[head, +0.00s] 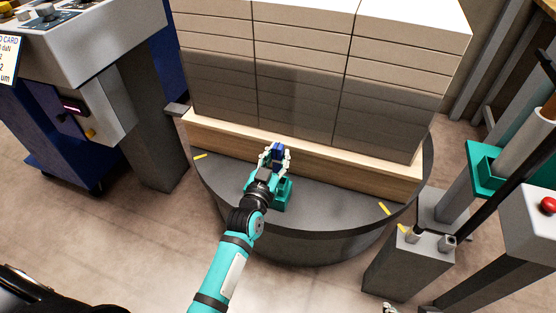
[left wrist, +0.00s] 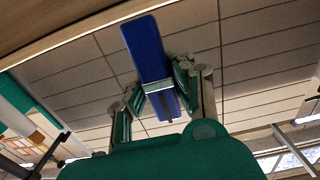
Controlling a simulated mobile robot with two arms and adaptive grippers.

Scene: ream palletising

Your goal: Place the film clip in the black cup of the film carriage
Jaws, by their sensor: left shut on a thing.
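My left gripper (head: 275,152) reaches in from the bottom and is shut on the blue film clip (head: 277,151). It holds the clip in front of the pallet's wooden edge, above the dark round turntable. In the left wrist view the clip (left wrist: 149,55) is a long blue block between the two fingers, its far end sticking out beyond them. The likely film carriage, a teal bracket (head: 482,170) on a post, stands at the right. I cannot make out its black cup. A small pale part at the bottom edge may be my right gripper (head: 390,308).
Stacked reams (head: 300,70) stand on the wooden pallet (head: 370,179) on the turntable (head: 335,216). A grey box (head: 408,268) with small fittings and a red-button post (head: 532,215) are at the right. A control cabinet (head: 90,60) is at the left. The floor in front is free.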

